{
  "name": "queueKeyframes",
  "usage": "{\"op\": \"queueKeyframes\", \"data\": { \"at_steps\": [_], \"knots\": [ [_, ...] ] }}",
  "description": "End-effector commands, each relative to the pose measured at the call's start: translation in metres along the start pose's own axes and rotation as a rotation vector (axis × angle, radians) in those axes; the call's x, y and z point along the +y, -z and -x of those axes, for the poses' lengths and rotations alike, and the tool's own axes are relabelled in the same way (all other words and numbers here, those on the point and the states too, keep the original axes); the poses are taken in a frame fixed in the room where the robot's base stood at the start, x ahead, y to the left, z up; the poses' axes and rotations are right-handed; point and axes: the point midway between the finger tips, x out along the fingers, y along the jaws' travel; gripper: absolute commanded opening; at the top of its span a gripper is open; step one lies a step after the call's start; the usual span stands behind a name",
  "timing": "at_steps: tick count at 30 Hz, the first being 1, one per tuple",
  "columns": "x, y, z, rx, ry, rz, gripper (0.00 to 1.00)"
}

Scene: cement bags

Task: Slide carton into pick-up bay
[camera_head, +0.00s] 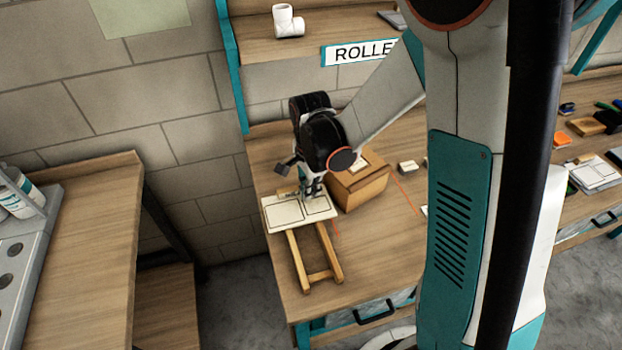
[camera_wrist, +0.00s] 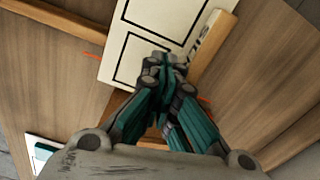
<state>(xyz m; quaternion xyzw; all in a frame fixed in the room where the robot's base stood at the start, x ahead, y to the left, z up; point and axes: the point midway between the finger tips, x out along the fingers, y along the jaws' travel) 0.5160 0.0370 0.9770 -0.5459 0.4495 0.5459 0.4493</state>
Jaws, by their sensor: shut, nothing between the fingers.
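A brown carton (camera_head: 358,190) with a pale label on top stands on the wooden table in the head view. A white board with black outlined rectangles (camera_head: 283,216) lies to its left, with two wooden rails (camera_head: 301,262) running toward the table's front edge. My gripper (camera_head: 314,190) is shut and empty, pointing down between the board and the carton. Its closed fingertips (camera_wrist: 164,66) overlap the board in the wrist view; contact cannot be told. I cannot clearly identify the carton there.
A small white block (camera_head: 407,167) lies right of the carton. A separate wooden table (camera_head: 92,240) stands left. Bare tabletop (camera_head: 375,245) lies in front of the carton.

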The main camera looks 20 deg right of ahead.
Motion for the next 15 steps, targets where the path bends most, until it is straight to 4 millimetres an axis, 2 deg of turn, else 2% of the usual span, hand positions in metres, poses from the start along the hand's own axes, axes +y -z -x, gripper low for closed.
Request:
{"op": "queueKeyframes", "data": {
  "at_steps": [1,6,15],
  "knots": [
    [0.000,0.004,-0.008,0.000,0.000,-0.002,0.00],
    [0.000,0.029,-0.004,0.000,0.000,-0.003,0.00],
    [0.000,0.041,-0.003,0.000,0.000,0.000,0.00]
  ]
}}
